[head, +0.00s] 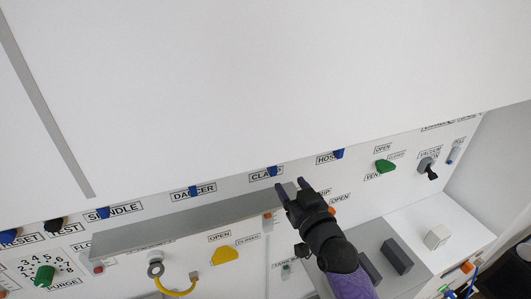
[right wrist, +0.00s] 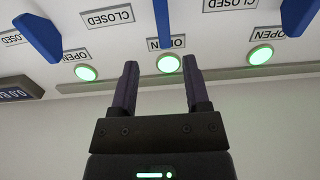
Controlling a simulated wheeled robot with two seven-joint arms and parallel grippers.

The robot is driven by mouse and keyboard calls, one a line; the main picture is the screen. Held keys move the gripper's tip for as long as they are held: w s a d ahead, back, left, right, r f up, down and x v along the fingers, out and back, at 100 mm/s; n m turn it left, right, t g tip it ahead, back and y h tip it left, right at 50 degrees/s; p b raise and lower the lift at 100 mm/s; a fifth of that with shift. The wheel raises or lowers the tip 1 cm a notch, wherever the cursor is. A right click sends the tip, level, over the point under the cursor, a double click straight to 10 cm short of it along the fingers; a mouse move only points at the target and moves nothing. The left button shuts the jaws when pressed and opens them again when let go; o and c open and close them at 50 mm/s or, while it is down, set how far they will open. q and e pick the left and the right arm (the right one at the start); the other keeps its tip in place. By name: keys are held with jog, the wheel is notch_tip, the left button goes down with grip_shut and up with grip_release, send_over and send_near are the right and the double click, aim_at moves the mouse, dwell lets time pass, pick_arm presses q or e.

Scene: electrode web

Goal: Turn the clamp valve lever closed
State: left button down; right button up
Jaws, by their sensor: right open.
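The clamp valve lever is a small blue handle (head: 272,171) beside the CLAMP label (head: 259,176) on the white panel in the head view. My right gripper (head: 291,186) is open and empty, just below and right of that label. In the right wrist view a blue lever (right wrist: 162,18) hangs over an OPEN label, with a lit green lamp (right wrist: 168,63) below it. The open fingers (right wrist: 160,66) frame this lamp, and the lever appears beyond them, apparently not touched. Its name label is not visible there. My left gripper is not in view.
Neighbouring blue levers show in the right wrist view, one at left (right wrist: 38,35) and one at right (right wrist: 297,14). In the head view, the DANCER lever (head: 193,191) and HOSE lever (head: 338,154) flank the clamp lever. A grey ledge (head: 180,228) runs below the panel.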

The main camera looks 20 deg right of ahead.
jog(key=w, duration=0.9)
jog(key=shift+w+f+b, duration=0.1)
jog(key=shift+f+b, duration=0.05)
jog(key=shift+b, duration=0.25)
grip_shut()
